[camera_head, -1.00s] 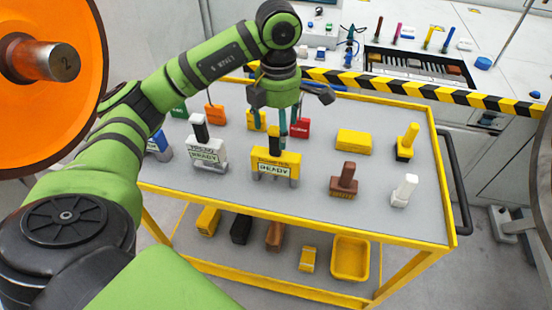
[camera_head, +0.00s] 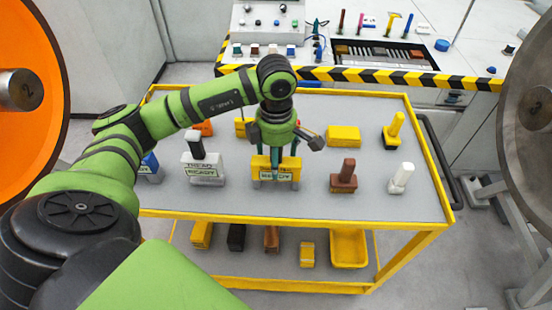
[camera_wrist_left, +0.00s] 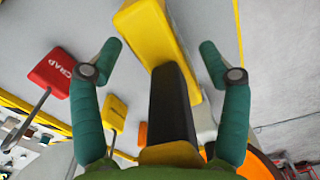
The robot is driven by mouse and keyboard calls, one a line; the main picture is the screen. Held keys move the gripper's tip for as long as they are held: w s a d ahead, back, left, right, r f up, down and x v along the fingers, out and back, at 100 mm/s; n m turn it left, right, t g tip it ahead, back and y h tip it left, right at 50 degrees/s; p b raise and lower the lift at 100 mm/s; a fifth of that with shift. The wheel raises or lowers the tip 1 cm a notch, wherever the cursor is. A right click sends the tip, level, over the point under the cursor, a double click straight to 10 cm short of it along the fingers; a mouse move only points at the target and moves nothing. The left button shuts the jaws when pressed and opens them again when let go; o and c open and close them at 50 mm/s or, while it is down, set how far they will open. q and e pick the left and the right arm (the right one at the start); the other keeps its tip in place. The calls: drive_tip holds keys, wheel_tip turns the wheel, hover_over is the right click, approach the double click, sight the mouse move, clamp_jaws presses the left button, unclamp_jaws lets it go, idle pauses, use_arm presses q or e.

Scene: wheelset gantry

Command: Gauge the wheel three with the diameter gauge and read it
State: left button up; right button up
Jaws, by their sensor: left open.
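The yellow gauge (camera_head: 276,168), with a label reading READY, stands on the cart's top; its upper word is too small to be sure of. My left gripper (camera_head: 283,146) points down over it and is open. In the left wrist view the gauge's black handle (camera_wrist_left: 172,105) lies between the spread green fingers (camera_wrist_left: 160,50), with no clear contact, and its yellow body (camera_wrist_left: 150,30) shows beyond. Wheel three (camera_head: 530,130), a grey wheel with a 3 on its axle end, stands at the right edge. My right gripper is out of view.
The grey cart top (camera_head: 240,212) also holds a grey READY gauge (camera_head: 203,172), a brown stamp-like block (camera_head: 344,178), a white one (camera_head: 401,178) and yellow blocks (camera_head: 343,136). Orange wheel two (camera_head: 45,60) is at left. A striped barrier (camera_head: 400,78) fronts the back bench.

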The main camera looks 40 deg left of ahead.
use_arm(q)
drive_tip(key=shift+f, duration=0.15)
drive_tip(key=shift+d, duration=0.1)
drive_tip(key=shift+c, duration=0.5)
clamp_jaws()
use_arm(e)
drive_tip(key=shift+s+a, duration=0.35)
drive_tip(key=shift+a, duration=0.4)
